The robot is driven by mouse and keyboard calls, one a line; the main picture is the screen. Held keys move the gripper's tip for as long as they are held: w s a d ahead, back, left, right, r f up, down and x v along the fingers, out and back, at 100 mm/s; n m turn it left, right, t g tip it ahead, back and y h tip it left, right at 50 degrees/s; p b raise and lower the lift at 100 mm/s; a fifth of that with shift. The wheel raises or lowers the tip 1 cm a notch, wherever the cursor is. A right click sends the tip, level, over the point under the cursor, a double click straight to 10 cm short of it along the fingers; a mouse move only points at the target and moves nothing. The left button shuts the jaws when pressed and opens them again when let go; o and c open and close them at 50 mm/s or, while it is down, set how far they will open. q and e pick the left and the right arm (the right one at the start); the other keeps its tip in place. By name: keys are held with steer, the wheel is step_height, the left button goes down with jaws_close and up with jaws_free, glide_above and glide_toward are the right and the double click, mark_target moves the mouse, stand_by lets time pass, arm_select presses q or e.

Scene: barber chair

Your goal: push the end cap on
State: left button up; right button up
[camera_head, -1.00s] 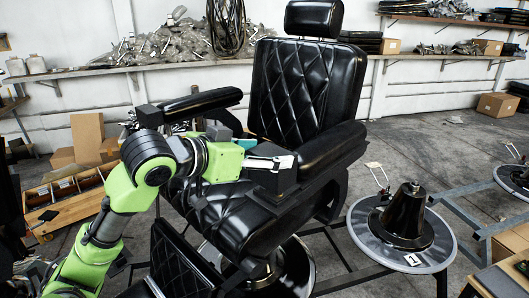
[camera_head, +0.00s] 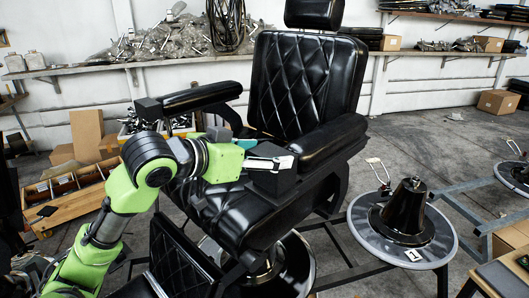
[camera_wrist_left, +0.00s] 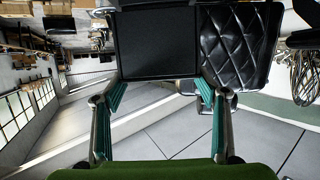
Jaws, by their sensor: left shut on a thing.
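The black barber chair (camera_head: 305,80) stands in the middle of the head view. My left gripper (camera_head: 270,162) is shut on the end cap (camera_head: 273,183), a black block. It holds the cap at the front end of the chair's right-hand armrest (camera_head: 328,140). I cannot tell whether cap and armrest touch. The left wrist view shows the block's dark flat face (camera_wrist_left: 155,42) between the two gripper fingers (camera_wrist_left: 157,88). The left-hand armrest (camera_head: 202,97) has a similar dark block (camera_head: 148,108) at its front. My right gripper is out of view.
A round base with a black cone (camera_head: 405,212) stands on the floor to the right, among metal frames. A wooden crate (camera_head: 68,205) and cardboard boxes (camera_head: 88,132) are at the left. Loaded shelves line the back wall.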

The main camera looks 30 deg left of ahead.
arm_select(q)
steer(key=shift+f+b, duration=0.7)
steer(key=shift+f, duration=0.3)
steer(key=o, duration=1.3)
step_height(320, 180, up, 10)
steer(key=shift+f, duration=0.1)
